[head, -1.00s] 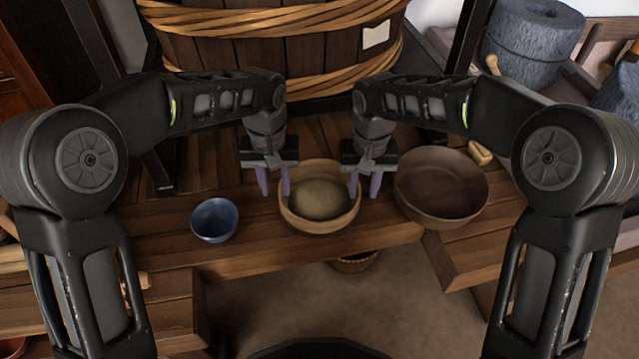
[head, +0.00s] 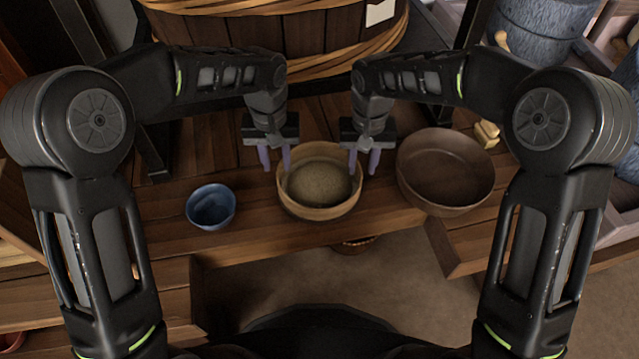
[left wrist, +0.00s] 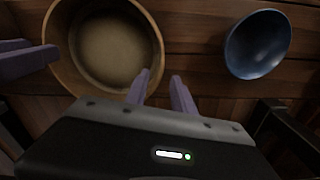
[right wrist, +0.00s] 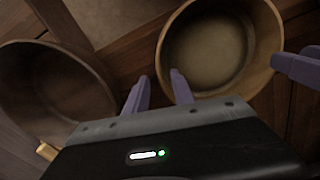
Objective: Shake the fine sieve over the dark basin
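The fine sieve (head: 318,211), a round pale-wood hoop with a beige speckled bottom, stands on the wooden bench in the head view. The dark basin (head: 445,190), a wide brown bowl, stands to its right and looks empty. My left gripper (head: 275,160) is at the sieve's left rim, one finger inside and one outside, with a gap showing between fingers and rim. My right gripper (head: 364,162) straddles the right rim the same way, also open. Both wrist views show the sieve, in the left (left wrist: 62,85) and right (right wrist: 262,62). The basin also shows in the right wrist view (right wrist: 50,95).
A blue bowl (head: 211,207) stands left of the sieve. A large wooden tub (head: 280,35) with woven bands is behind. A small pale wooden object (head: 486,133) lies behind the basin. The bench's front edge is close before the sieve.

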